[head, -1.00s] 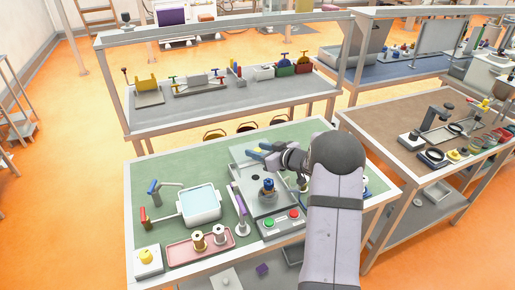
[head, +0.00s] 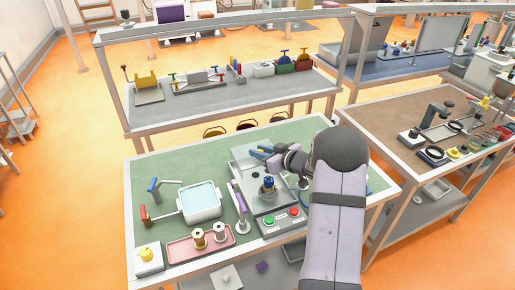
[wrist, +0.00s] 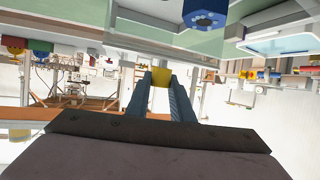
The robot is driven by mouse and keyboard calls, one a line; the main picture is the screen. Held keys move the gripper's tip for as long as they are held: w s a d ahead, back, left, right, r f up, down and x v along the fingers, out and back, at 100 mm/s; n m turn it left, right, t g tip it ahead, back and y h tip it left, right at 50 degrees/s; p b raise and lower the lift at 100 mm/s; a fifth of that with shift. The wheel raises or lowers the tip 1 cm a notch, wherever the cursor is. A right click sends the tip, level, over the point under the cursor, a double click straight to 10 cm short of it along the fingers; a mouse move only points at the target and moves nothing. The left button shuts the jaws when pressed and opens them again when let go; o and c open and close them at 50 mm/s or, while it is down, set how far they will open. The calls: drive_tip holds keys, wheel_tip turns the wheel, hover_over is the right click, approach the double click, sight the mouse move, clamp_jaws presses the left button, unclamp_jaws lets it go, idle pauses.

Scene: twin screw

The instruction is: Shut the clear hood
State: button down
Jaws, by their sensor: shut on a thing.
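The clear hood (head: 240,153) is see-through and faint in the head view, at the back of the grey machine (head: 272,206). It looks raised, though its exact angle is hard to tell. My gripper (head: 262,151) is at its upper edge. In the wrist view, the blue fingers of my gripper (wrist: 160,82) are shut on a yellow handle (wrist: 160,75). A pale clear edge, likely the hood's, runs across behind the handle. A blue-topped part (head: 268,184) stands on the machine, below and in front of my gripper.
Red and green buttons (head: 282,218) are on the machine's front. A purple-handled lever (head: 239,206), a pink tray (head: 200,246) with metal spools and a water basin (head: 199,203) stand to the left.

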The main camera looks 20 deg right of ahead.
drive_tip(key=s, duration=1.1)
drive_tip(key=shift+s+p, duration=0.25)
drive_tip(key=shift+p, duration=0.15)
drive_tip(key=shift+f, duration=0.1)
drive_tip(key=c, duration=1.6)
unclamp_jaws()
drive_tip(key=shift+s, duration=0.1)
drive_tip(key=shift+o, duration=0.3)
drive_tip(key=shift+s, duration=0.1)
drive_tip(key=b+v, duration=0.1)
drive_tip(key=v, duration=0.6)
drive_tip(key=shift+b, duration=0.35)
drive_tip(key=shift+s, duration=0.15)
